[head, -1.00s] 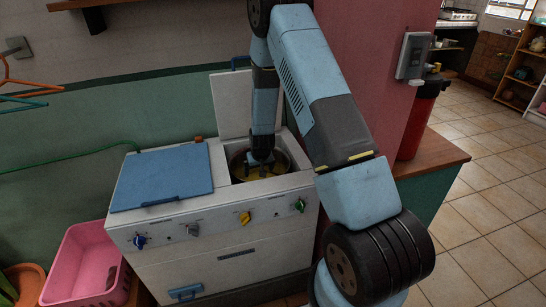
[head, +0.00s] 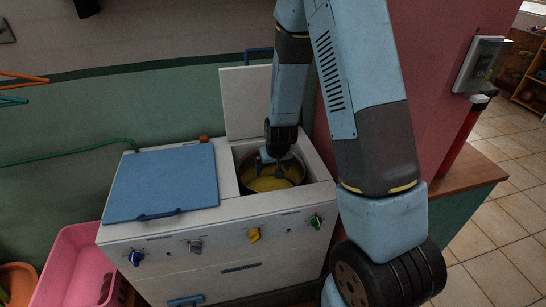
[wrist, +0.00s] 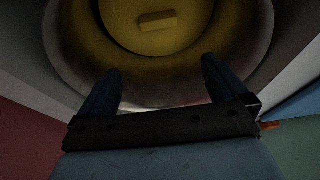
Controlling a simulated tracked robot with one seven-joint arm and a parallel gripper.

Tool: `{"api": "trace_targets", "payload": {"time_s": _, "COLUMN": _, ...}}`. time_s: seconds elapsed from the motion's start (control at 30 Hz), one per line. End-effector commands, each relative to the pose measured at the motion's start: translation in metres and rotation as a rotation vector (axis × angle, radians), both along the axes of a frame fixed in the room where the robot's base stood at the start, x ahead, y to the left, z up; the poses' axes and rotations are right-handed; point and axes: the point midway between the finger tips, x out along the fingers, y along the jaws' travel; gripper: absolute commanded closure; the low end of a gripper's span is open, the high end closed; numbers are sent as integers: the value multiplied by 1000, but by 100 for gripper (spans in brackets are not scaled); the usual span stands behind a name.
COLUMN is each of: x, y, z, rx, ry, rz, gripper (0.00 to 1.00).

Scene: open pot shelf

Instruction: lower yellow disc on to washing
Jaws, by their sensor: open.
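The yellow disc (head: 268,184) lies inside the round tub of the white washing machine (head: 215,246). In the wrist view the yellow disc (wrist: 120,12) has a small raised yellow grip bar (wrist: 157,22) at its middle. My gripper (head: 276,164) is over the tub opening, above the disc. In the wrist view its two dark fingers (wrist: 160,80) are wide apart with nothing between them, and the grip bar is beyond their tips. Washing under the disc is hidden.
The tub's white lid (head: 247,102) stands open behind it. A blue lid (head: 162,184) covers the left side. Coloured knobs, including a yellow one (head: 254,235), line the front. A pink basin (head: 68,268) stands at left; a pink wall (head: 430,70) is at right.

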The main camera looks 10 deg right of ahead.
Motion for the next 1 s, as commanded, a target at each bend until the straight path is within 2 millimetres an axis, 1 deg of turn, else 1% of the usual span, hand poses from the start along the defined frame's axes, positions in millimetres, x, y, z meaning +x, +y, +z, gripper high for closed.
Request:
{"api": "trace_targets", "payload": {"time_s": 0.03, "x": -4, "y": 1, "z": 11, "rx": 1, "ry": -9, "rz": 1, "gripper": 0}}
{"api": "trace_targets", "payload": {"time_s": 0.1, "x": -5, "y": 1, "z": 19, "rx": 2, "ry": -11, "rz": 1, "gripper": 0}}
{"api": "trace_targets", "payload": {"time_s": 0.33, "x": -7, "y": 0, "z": 42, "rx": 4, "ry": -16, "rz": -1, "gripper": 0}}
{"api": "trace_targets", "payload": {"time_s": 0.5, "x": -9, "y": 0, "z": 52, "rx": 6, "ry": -18, "rz": -2, "gripper": 0}}
{"api": "trace_targets", "payload": {"time_s": 0.77, "x": -10, "y": -1, "z": 59, "rx": 8, "ry": -20, "rz": -3, "gripper": 0}}
{"api": "trace_targets", "payload": {"time_s": 0.87, "x": -12, "y": -2, "z": 73, "rx": 15, "ry": -26, "rz": -3, "gripper": 0}}
{"api": "trace_targets", "payload": {"time_s": 0.97, "x": -16, "y": -5, "z": 97, "rx": 27, "ry": -34, "rz": -5, "gripper": 0}}
{"api": "trace_targets", "payload": {"time_s": 1.0, "x": -18, "y": -6, "z": 108, "rx": 31, "ry": -37, "rz": -6, "gripper": 0}}
